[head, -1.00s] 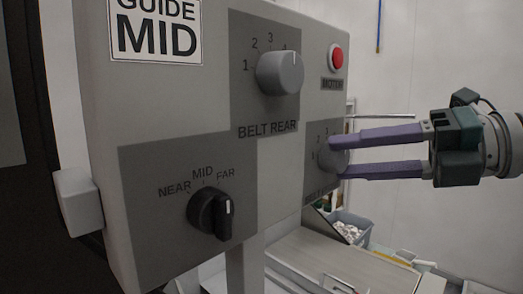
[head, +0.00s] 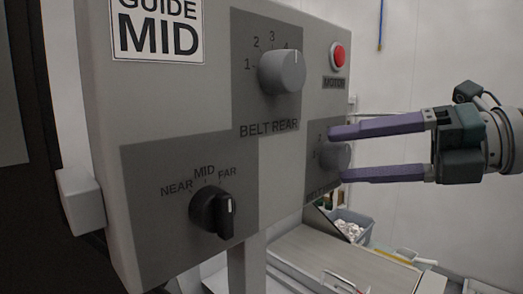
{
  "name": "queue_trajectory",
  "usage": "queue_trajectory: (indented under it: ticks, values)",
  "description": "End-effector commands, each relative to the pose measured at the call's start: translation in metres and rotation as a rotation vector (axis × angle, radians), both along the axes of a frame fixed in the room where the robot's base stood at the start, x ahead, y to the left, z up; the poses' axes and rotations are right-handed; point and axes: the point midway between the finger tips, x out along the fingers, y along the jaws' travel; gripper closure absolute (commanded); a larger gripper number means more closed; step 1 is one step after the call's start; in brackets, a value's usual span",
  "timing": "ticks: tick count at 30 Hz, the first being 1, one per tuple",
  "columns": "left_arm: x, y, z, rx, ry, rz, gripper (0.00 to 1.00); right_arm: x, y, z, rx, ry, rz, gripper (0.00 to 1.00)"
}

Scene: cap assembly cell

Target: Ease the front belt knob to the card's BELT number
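The front belt knob (head: 334,156) is a grey round knob on the lower right of the control panel, partly hidden by my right gripper. Its number marks are small and mostly covered. My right gripper (head: 336,154) comes in from the right with its two purple fingers apart, one at the upper and one at the lower side of the knob. I cannot tell whether the fingers touch it. The card (head: 156,30) at the top left reads GUIDE MID; no BELT line shows in the visible part. My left gripper is out of view.
A red motor button (head: 338,56) sits at the top right of the panel. A blue bin (head: 352,226) and a conveyor (head: 340,262) lie behind and below.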

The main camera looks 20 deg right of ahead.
Motion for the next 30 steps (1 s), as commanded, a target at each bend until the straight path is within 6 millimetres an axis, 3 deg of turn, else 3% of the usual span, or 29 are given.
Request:
queue_trajectory:
  ticks: [11, 30]
  values:
    - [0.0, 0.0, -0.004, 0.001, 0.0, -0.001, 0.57, -0.005, -0.004, -0.001, 0.002, 0.003, -0.001, 0.23]
    - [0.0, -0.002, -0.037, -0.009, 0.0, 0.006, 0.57, -0.063, -0.056, 0.015, 0.001, 0.0, -0.002, 0.23]
